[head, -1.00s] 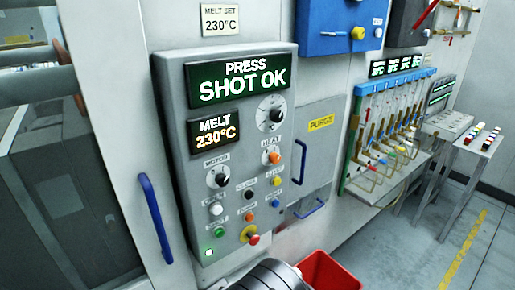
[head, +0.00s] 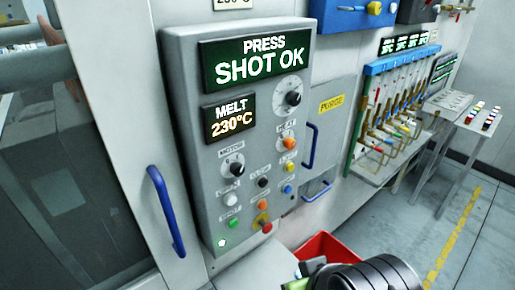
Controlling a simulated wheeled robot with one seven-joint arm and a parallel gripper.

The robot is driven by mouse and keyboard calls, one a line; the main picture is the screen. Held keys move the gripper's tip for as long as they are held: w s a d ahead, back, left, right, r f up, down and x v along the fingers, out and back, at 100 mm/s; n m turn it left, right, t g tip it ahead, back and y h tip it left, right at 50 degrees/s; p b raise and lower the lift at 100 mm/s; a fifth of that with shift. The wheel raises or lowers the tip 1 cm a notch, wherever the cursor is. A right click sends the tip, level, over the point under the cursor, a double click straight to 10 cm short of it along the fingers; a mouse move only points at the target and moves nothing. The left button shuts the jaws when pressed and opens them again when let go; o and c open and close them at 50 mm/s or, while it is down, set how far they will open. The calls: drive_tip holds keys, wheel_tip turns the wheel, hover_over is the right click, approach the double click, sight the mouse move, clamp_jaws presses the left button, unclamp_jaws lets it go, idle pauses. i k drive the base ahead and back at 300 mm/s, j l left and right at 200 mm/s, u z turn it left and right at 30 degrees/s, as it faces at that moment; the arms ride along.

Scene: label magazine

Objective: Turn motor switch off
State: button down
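The motor switch (head: 233,168) is a small dark rotary knob on a pale round dial, under the label "MOTOR" on the grey press panel (head: 190,130). Its pointer is too small to read surely. My arm's dark ringed end (head: 375,275) shows at the bottom edge, below and right of the panel and apart from the switch. A dark and green piece shows at its left side; I cannot tell whether it is part of my gripper. The fingertips cannot be made out. Nothing touches or covers the switch.
The panel screens read "SHOT OK" and "MELT 230°C". A larger dial (head: 288,98), several coloured buttons and a red stop button (head: 266,227) share the panel. A blue door handle (head: 165,211) stands out on the left. A red bin (head: 325,247) is below right.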

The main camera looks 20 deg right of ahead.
sight(237, 168)
drive_tip(key=k+u, duration=0.15)
drive_tip(key=u, duration=0.3)
drive_tip(key=k+u, duration=0.1)
drive_tip(key=u, duration=0.35)
drive_tip(key=k+j+u, duration=0.1)
drive_tip(key=u, duration=0.3)
drive_tip(key=k+j+u, duration=0.15)
drive_tip(key=u, duration=0.3)
